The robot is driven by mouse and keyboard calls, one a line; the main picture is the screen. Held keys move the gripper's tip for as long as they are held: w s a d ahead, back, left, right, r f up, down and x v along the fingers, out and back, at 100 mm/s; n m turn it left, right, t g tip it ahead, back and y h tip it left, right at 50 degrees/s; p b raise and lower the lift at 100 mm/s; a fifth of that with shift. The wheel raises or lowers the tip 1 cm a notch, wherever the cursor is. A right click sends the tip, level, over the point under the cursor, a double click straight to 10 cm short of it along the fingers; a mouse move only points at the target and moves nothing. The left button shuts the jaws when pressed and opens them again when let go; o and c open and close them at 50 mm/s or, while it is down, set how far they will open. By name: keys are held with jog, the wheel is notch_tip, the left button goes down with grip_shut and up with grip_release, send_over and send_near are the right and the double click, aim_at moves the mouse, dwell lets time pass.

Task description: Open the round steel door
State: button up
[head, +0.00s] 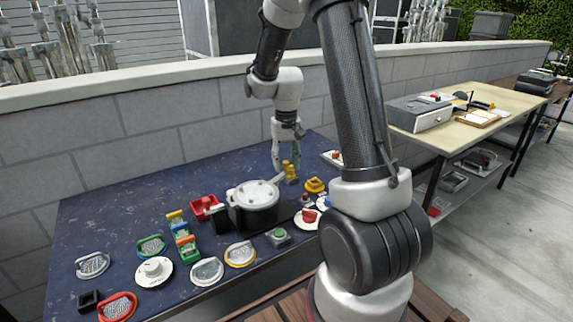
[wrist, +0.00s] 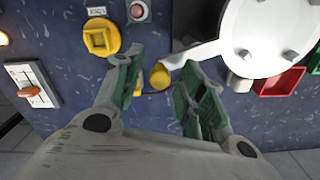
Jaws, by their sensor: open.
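The round steel door (head: 255,193) is a pale disc with bolts on a dark housing on the blue table. It also shows at the upper right of the wrist view (wrist: 266,42). A pale lever (wrist: 190,55) runs from its edge and has a yellow knob (wrist: 160,77) at its end. My gripper (head: 280,158) is above the table at the lever end, pointing down. In the wrist view my gripper (wrist: 160,70) is open, with the yellow knob showing between its green-padded fingers. I cannot tell whether a finger touches it.
A red bin (head: 206,207) stands left of the door. A yellow square knob (wrist: 101,37), a red button (wrist: 138,11) and a slider switch (wrist: 32,85) are nearby. Several handles and a dial (head: 153,270) lie along the front left. A block wall (head: 150,120) runs behind.

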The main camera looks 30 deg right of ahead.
jog(key=shift+f, duration=0.55)
grip_shut()
